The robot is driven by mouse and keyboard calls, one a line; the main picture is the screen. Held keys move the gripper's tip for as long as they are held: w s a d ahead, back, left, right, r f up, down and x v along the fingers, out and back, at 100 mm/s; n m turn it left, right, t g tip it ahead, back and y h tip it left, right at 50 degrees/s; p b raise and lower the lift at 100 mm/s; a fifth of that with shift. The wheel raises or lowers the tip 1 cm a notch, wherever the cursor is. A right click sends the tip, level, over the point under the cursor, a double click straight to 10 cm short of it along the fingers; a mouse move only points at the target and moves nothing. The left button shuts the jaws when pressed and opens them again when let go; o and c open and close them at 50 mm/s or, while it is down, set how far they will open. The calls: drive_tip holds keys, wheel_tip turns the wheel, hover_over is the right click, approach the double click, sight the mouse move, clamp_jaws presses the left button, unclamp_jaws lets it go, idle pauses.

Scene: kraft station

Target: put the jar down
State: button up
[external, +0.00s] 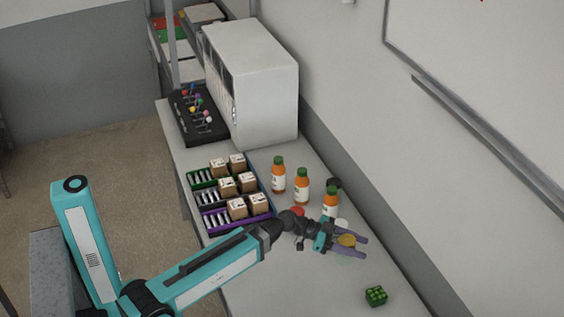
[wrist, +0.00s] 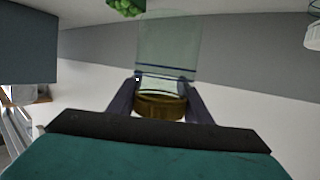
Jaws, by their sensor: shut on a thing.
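The jar is clear glass with a gold lid. In the wrist view its glass body (wrist: 168,45) extends away from my gripper (wrist: 162,92), and its lid sits between the two dark fingers. In the external view the gold lid (external: 347,240) shows between the purple fingers of my gripper (external: 364,247), over the right part of the bench. My gripper is shut on the jar. The glass is hard to see in the external view, and I cannot tell whether its base touches the bench.
Several orange bottles (external: 302,187) stand behind my gripper. Racks with small boxes (external: 237,208) are left. Bare bench lies around the block.

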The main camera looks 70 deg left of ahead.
drive_tip(key=shift+s+d+f, duration=0.2)
drive_tip(key=shift+s+f, duration=0.3)
drive_tip(key=shift+s, duration=0.05)
drive_tip(key=s+d+r+b, duration=0.1)
drive_tip(key=s+d+b, duration=0.7)
drive_tip(key=b, duration=2.4)
drive_tip(key=shift+s+d, duration=0.4)
drive_tip(key=shift+d, duration=1.6)
drive_tip(key=shift+r, duration=0.1)
